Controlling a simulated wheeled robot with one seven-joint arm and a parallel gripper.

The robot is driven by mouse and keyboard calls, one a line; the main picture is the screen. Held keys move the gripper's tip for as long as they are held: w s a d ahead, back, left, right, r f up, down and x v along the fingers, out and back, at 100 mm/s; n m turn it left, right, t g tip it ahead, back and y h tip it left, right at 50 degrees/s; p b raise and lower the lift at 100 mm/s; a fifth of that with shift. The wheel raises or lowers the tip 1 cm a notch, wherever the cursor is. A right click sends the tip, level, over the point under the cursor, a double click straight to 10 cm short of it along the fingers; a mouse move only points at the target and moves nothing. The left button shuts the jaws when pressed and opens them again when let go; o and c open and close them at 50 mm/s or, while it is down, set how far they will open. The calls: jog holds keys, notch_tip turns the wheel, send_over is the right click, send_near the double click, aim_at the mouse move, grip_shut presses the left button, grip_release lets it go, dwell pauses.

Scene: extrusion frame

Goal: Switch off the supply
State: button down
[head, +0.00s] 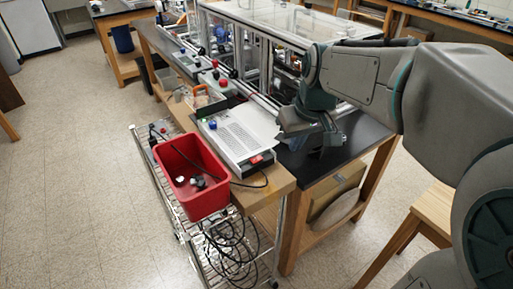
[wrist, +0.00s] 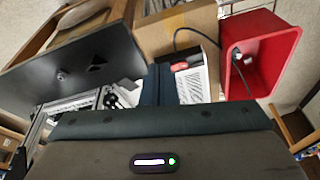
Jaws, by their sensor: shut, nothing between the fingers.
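The supply (head: 238,136) is a pale, flat box with a perforated top, lying on the bench top. A red switch (head: 257,159) sits on its near end, and a black cable leaves that end. In the wrist view the supply (wrist: 195,86) shows beyond the fingers, with the red switch (wrist: 180,66) at its end. I cannot tell which way the switch is set. My gripper (head: 320,148) is shut and empty, to the right of the supply over the black bench top, apart from the switch. In the wrist view its dark fingers (wrist: 157,85) hide part of the supply.
A red bin (head: 200,205) with a cable and small parts stands on a wire cart left of the supply. The bin (wrist: 262,55) is at the right in the wrist view. A clear-walled extrusion frame (head: 275,25) stands behind. Cables (head: 232,255) hang below the bin.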

jog(key=s+d+f+m, duration=0.2)
jog(key=s, duration=0.5)
jog(key=s+d+f+m+h, duration=0.1)
jog(key=s+d+f+m, duration=0.1)
jog(key=s, duration=0.5)
jog(key=shift+s+d+f, duration=0.4)
jog(key=shift+d+f, duration=0.35)
jog(key=shift+d, duration=0.1)
